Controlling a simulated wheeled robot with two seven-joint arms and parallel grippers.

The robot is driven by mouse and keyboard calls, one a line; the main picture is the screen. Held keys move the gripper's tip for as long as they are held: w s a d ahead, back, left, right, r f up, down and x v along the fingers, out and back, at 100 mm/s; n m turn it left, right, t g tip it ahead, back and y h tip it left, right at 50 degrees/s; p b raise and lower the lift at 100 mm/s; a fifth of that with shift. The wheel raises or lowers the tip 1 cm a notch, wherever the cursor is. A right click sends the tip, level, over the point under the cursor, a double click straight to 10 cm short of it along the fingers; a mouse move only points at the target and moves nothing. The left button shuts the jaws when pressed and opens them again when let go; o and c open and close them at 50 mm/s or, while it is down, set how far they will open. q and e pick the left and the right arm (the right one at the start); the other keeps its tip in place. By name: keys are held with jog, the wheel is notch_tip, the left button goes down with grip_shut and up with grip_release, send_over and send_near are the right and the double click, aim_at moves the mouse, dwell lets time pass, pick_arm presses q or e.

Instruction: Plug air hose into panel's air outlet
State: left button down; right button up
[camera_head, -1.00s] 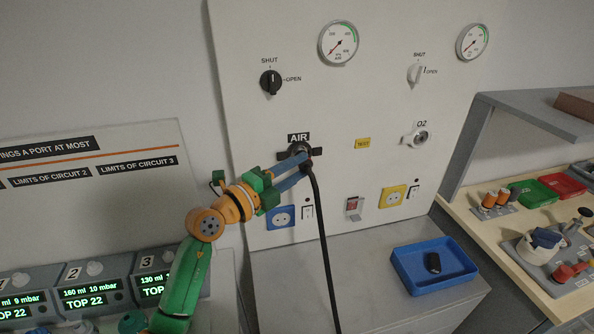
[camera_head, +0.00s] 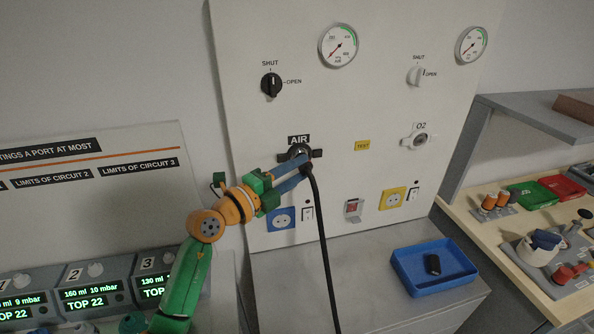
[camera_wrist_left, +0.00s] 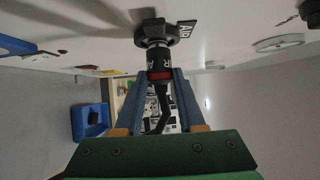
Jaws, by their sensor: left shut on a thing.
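My left gripper (camera_head: 301,169) is shut on the black air hose plug, right at the panel's AIR outlet. In the left wrist view the gripper (camera_wrist_left: 160,78) has its blue fingers on both sides of the plug (camera_wrist_left: 159,60), which has a red band and points at the dark air outlet (camera_wrist_left: 156,32). The plug's silvery front end meets the outlet; I cannot tell how deep it sits. The black hose (camera_head: 323,250) hangs from the plug down past the cabinet front. In the head view the fingers partly cover the air outlet (camera_head: 316,153). My right gripper is not in view.
The wall panel (camera_head: 370,100) carries an O2 outlet (camera_head: 419,141), black and white knobs, two gauges and sockets. A blue tray (camera_head: 455,278) with a dark object stands on the grey cabinet (camera_head: 375,295). Ventilator screens (camera_head: 92,297) stand at the lower left.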

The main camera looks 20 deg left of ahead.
pick_arm(q)
jog(key=shift+a+r, duration=0.15)
jog(key=shift+r, duration=0.15)
